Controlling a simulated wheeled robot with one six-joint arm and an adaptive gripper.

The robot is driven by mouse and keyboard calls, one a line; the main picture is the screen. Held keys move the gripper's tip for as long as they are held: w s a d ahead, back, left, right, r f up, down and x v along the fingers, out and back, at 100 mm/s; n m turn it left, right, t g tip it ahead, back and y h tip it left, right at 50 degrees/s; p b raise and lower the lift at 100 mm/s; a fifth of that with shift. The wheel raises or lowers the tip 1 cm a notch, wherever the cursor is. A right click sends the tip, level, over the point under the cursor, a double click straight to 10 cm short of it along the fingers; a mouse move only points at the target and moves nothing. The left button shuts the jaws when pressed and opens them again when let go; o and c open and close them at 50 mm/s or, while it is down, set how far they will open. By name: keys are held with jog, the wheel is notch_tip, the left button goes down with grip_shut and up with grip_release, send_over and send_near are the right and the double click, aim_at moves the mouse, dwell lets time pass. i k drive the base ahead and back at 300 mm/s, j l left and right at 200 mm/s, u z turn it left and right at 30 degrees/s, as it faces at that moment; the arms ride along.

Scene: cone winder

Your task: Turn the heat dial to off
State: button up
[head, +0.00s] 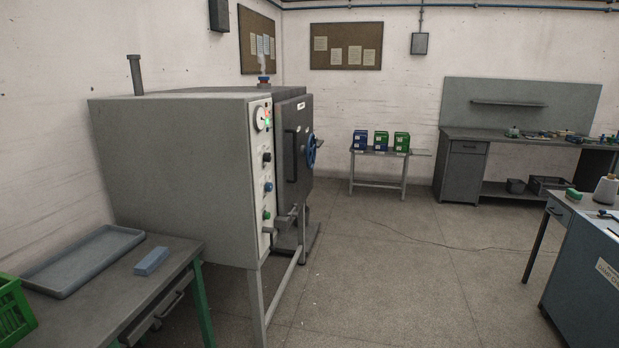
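A large grey oven-like cabinet (180,170) on legs stands at the left. A narrow white control panel (262,200) runs down its front edge, seen at a steep angle. On the panel, from the top, are a round white gauge (260,118), a black knob (266,157), a blue knob (268,187) and a green knob (266,214). Small red and green lights sit beside the gauge. I cannot tell which knob is the heat dial, and the labels and settings are too small to read. My gripper is not in view.
A dark door (293,150) with a blue handwheel (311,151) is beside the panel. A table (150,290) with a tray (85,258) and a blue block (151,261) stands at the near left. A blue-grey bench (585,270) is at the right. The middle floor is clear.

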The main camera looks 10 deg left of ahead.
aim_at(267, 157)
jog(key=i+l+u, duration=0.1)
jog(key=i+u, duration=0.2)
jog(key=i, duration=0.2)
jog(key=i+l+u, duration=0.3)
jog(key=i, duration=0.15)
jog(key=i+l+u, duration=0.25)
jog(key=i, duration=0.25)
